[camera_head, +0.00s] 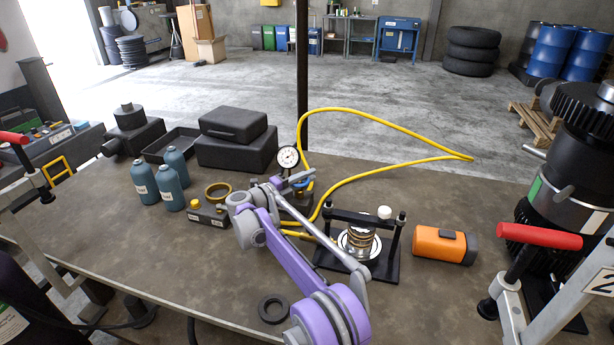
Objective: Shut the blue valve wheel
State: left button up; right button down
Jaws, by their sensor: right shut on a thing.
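The blue valve wheel (309,184) sits just below a round pressure gauge (288,158) on a small fixture near the middle of the table. Only bits of its blue rim show, as my gripper covers the rest. My right gripper (296,179) is at the wheel and shut on it; its fingertips are small and partly hidden. My purple and grey right arm reaches up to it from the bottom middle. My left gripper is out of view.
A yellow hose (400,117) loops behind and right of the fixture. A black press frame (390,245) and an orange flashlight-like item (444,246) stand to the right. Teal bottles (170,188) and black cases (236,150) stand left. A black ring (273,308) lies in front.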

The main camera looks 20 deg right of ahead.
jog(key=c, duration=1.1)
grip_release()
jog(key=shift+c, duration=0.2)
jog(key=b+v, duration=0.1)
jog(key=v, duration=1)
jog(key=shift+d, duration=0.1)
